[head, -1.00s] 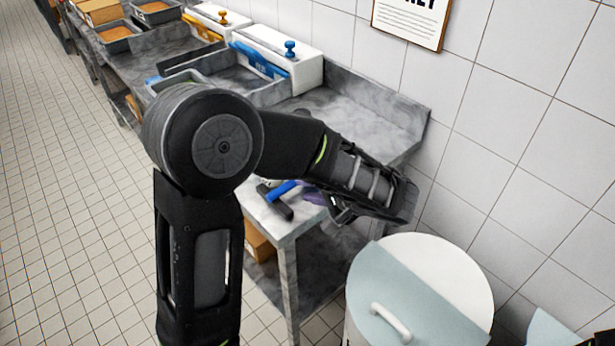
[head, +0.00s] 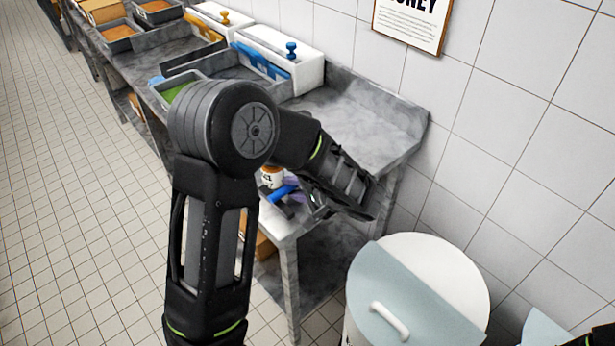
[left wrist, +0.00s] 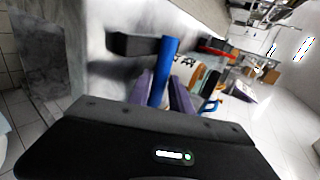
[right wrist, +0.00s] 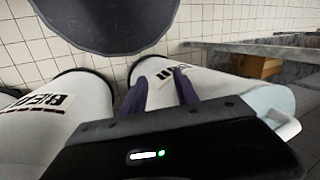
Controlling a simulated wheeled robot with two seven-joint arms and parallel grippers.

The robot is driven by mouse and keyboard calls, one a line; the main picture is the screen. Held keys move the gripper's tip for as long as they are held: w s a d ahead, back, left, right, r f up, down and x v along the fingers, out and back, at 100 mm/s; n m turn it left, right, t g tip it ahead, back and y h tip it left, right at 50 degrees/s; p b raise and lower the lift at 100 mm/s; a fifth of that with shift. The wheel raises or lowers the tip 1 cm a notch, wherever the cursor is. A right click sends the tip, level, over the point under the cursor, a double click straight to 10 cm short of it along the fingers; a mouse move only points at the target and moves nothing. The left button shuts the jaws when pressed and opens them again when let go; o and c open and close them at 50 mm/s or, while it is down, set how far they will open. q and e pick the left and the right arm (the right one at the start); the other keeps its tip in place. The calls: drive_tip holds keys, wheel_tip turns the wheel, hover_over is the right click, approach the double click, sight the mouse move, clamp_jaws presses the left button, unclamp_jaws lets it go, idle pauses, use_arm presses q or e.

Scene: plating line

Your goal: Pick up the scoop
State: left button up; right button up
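The scoop appears to be the tool with a blue handle (head: 283,191) and a dark end, on the low grey table. In the left wrist view its blue handle (left wrist: 165,68) rises from between my left gripper's purple fingers, with the dark end to its left. My left gripper (head: 303,193) is low over the table at the handle; its fingers (left wrist: 162,88) look apart, one on each side of the handle, and contact is unclear. My forearm hides part of the table. My right gripper (right wrist: 161,82) is open and empty, away from the table.
A white bin with a pale half-lid (head: 440,262) stands right of the table. A labelled jar (head: 271,177) is close behind the handle. A counter with trays (head: 185,86) and white boxes (head: 300,72) runs along the wall. Tiled floor at left is clear.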

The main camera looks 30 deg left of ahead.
use_arm(q)
drive_tip(key=shift+c, duration=0.5)
clamp_jaws()
idle(1.3)
